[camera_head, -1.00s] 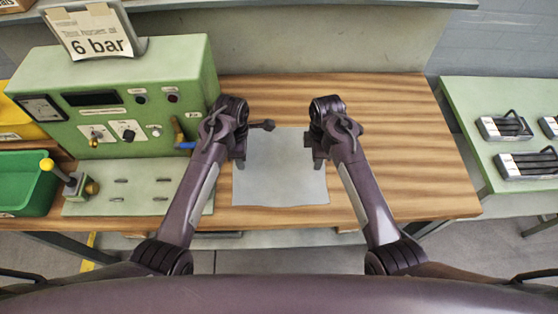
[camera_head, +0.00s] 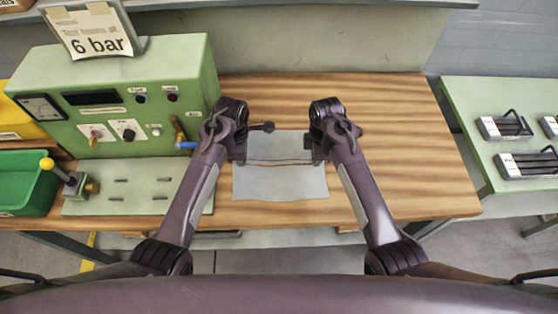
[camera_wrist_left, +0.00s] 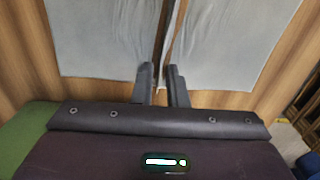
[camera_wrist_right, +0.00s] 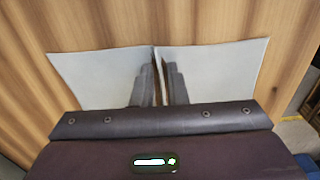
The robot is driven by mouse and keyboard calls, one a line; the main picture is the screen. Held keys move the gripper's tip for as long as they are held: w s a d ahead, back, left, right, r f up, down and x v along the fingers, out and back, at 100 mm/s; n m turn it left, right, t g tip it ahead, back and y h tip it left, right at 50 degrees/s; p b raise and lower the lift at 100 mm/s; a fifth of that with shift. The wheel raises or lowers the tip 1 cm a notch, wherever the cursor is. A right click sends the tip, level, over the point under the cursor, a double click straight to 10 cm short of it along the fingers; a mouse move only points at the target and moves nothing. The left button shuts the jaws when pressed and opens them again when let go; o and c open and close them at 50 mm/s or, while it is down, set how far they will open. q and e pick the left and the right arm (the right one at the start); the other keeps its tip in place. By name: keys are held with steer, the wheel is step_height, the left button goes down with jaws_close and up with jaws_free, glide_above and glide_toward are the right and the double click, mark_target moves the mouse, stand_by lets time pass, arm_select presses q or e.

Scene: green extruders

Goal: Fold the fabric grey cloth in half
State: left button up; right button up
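The grey cloth (camera_head: 281,183) lies on the wooden table between my two grippers. A dark, narrow crease runs across it from one gripper to the other, nearer its far edge. My left gripper (camera_head: 238,158) is at the cloth's left edge and my right gripper (camera_head: 318,158) at its right edge, both at this crease. In the left wrist view the fingers (camera_wrist_left: 161,82) are close together at the crease, with cloth (camera_wrist_left: 100,40) on both sides. The right wrist view shows the same: fingers (camera_wrist_right: 159,85) close together, cloth (camera_wrist_right: 215,72) on both sides. The pinched cloth itself is partly hidden.
The wooden table (camera_head: 400,130) is clear to the right of the cloth. A green control box (camera_head: 120,100) with a lever plate (camera_head: 130,190) stands at the left, close to my left arm. A green bin (camera_head: 25,180) and a green side table (camera_head: 480,110) stand farther out.

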arm_select(q)
jaws_close()
arm_select(e)
jaws_close()
